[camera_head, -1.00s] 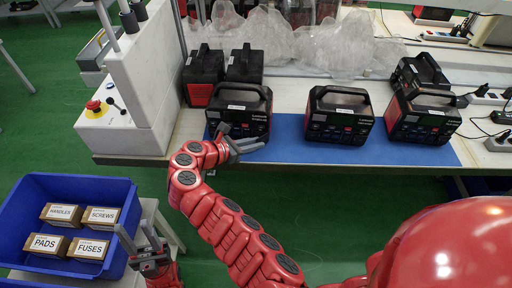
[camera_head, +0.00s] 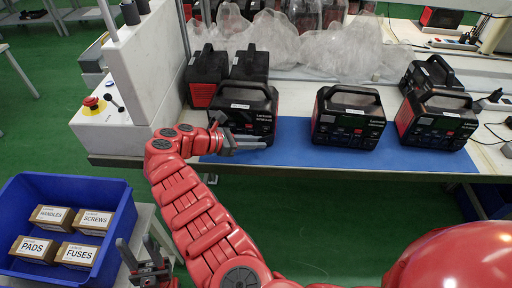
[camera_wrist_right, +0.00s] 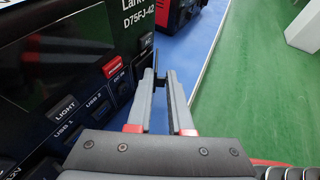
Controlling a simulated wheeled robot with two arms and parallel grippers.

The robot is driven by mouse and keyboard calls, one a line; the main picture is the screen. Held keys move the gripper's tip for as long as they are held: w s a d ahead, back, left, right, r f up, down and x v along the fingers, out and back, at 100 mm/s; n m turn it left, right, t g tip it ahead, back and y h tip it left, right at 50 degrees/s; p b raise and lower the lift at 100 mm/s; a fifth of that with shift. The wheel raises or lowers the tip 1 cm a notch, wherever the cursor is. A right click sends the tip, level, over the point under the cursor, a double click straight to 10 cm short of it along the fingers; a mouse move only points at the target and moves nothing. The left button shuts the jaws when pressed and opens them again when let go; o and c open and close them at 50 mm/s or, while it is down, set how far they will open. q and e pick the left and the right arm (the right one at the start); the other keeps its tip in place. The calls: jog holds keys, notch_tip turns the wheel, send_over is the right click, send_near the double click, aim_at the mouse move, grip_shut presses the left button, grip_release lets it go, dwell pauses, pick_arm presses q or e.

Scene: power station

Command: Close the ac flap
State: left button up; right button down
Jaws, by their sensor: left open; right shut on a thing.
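The black power station (camera_head: 244,112) with red trim stands at the left of the blue mat, and its front panel (camera_wrist_right: 60,75) fills the left of the right wrist view. My right gripper (camera_head: 262,144) is at the panel's lower front; in the right wrist view its fingertips (camera_wrist_right: 163,76) are close together. A thin dark piece between them looks like the ac flap (camera_wrist_right: 157,62), largely hidden by the fingers. An AC label shows just beyond the tips. My left gripper (camera_head: 143,254) is open and empty, low beside the blue bin.
More power stations stand to the right (camera_head: 348,117) (camera_head: 437,120) and behind. The blue mat (camera_head: 295,157) is bare along its front edge. A blue bin (camera_head: 120,238) with labelled boxes is at lower left.

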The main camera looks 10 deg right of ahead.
jog(key=shift+w+d+f+m+g+b, duration=0.15)
jog(key=shift+m+g+b, duration=0.25)
jog(key=shift+b, duration=0.9)
jog(key=shift+w+g+b, duration=0.15)
jog(key=shift+g+b, duration=0.15)
jog(key=shift+b, duration=0.5)
jog(key=shift+r, duration=0.2)
jog(key=c, duration=0.9)
grip_release()
jog(key=shift+a+r, duration=0.1)
jog(key=shift+a, duration=0.1)
